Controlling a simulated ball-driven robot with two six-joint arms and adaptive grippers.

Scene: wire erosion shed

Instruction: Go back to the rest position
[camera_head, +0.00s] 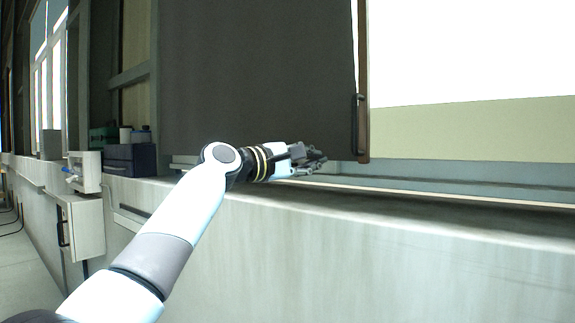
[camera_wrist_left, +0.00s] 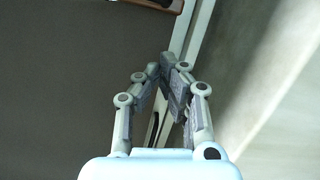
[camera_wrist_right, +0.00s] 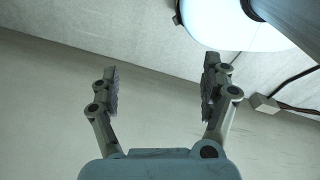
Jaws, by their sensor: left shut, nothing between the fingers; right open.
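My left gripper (camera_head: 316,160) is in front of the lower edge of a dark sliding panel (camera_head: 258,75), above a pale ledge (camera_head: 400,215). It is shut with nothing between the fingers, and its fingertips meet in the left wrist view (camera_wrist_left: 168,62). A dark handle (camera_head: 357,124) on the panel's right edge stands to the right of the gripper, apart from it. My right gripper (camera_wrist_right: 160,85) is open and empty in the right wrist view, over a plain pale surface. It does not show in the head view.
A bright opening (camera_head: 470,50) lies right of the panel. A dark blue box (camera_head: 131,159) stands on the ledge at left, near a white box-shaped fixture (camera_head: 88,171). A grey cabinet (camera_head: 82,228) is on the wall below. A cable with a small block (camera_wrist_right: 264,103) lies near my right gripper.

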